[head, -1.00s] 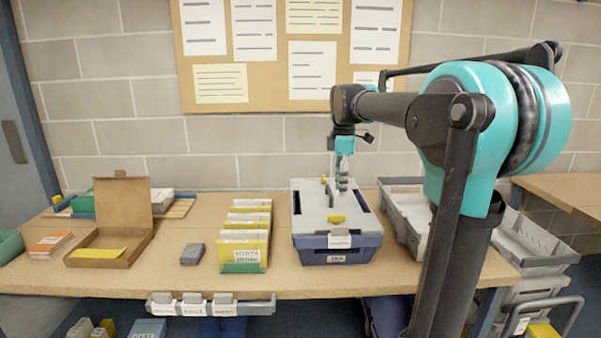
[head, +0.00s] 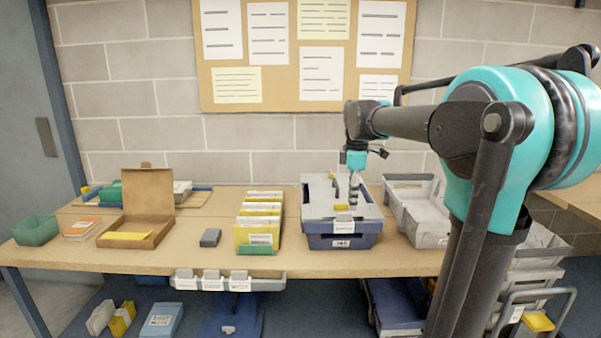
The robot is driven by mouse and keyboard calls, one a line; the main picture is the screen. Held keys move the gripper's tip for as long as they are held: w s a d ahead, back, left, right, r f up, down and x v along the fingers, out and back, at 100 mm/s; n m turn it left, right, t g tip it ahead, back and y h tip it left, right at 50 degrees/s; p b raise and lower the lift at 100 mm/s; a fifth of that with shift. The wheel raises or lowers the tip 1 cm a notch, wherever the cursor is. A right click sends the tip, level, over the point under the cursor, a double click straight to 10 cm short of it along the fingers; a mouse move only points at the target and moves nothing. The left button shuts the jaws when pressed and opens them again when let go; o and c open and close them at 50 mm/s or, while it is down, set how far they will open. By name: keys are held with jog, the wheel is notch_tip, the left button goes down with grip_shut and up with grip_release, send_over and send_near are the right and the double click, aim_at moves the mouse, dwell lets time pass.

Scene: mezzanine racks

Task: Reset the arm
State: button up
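My gripper (head: 354,190) hangs pointing down at the end of my teal and black arm, in front of or just over the grey lid of a blue box (head: 340,242) on the wooden bench. It is small and seen from behind, so I cannot tell whether its fingers are open or shut, or whether they touch the lid. My arm reaches in from the right side of the view, bent at a large teal joint.
The bench (head: 120,262) holds a row of yellow files (head: 258,228), an open cardboard box (head: 148,212), a small dark grey block (head: 210,237), a green bin (head: 35,230) and a grey tray (head: 418,215). A grey trolley (head: 535,300) stands at right. Blue bins sit below.

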jog(key=s+d+f+m+t, duration=0.2)
jog(key=s+f+m, duration=0.6)
jog(key=s+f, duration=0.2)
jog(key=s+d+f+m+t, duration=0.1)
jog(key=s+f+m, duration=0.7)
jog(key=s+f, duration=0.3)
notch_tip(320, 180, down, 4)
jog(key=shift+d+m+t, duration=0.3)
jog(key=shift+d+t, duration=0.1)
